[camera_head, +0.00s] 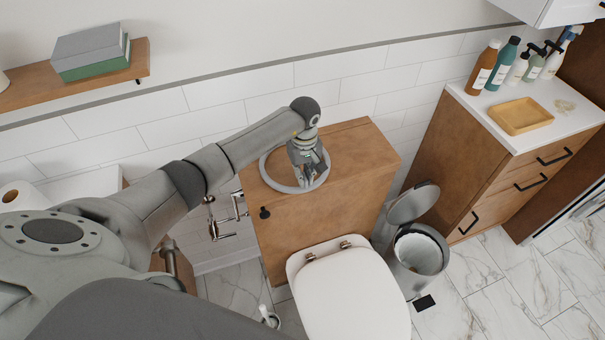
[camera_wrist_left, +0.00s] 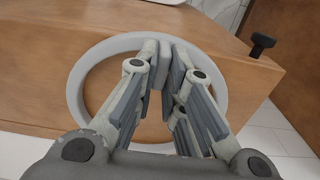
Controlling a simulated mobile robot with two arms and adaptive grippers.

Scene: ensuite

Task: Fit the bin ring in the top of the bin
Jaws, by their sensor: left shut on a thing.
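The bin ring (camera_head: 266,178) is a light grey hoop over the top of the wooden cistern box; I cannot tell whether it touches the wood. My left gripper (camera_head: 309,180) is over the ring, fingers pointing down, shut on its rim. In the left wrist view, the ring (camera_wrist_left: 76,88) circles behind the fingers (camera_wrist_left: 172,80), which close on its far side and hide part of it. The bin (camera_head: 420,254) is a grey metal cylinder on the floor right of the toilet. Its lid (camera_head: 413,203) stands open, and a white lining shows inside. My right gripper is not in view.
A wooden vanity (camera_head: 470,165) with bottles and a yellow tray (camera_head: 520,116) is at the right. A black flush lever (camera_head: 265,212) sticks out of the box front. Marble floor lies clear right of the bin.

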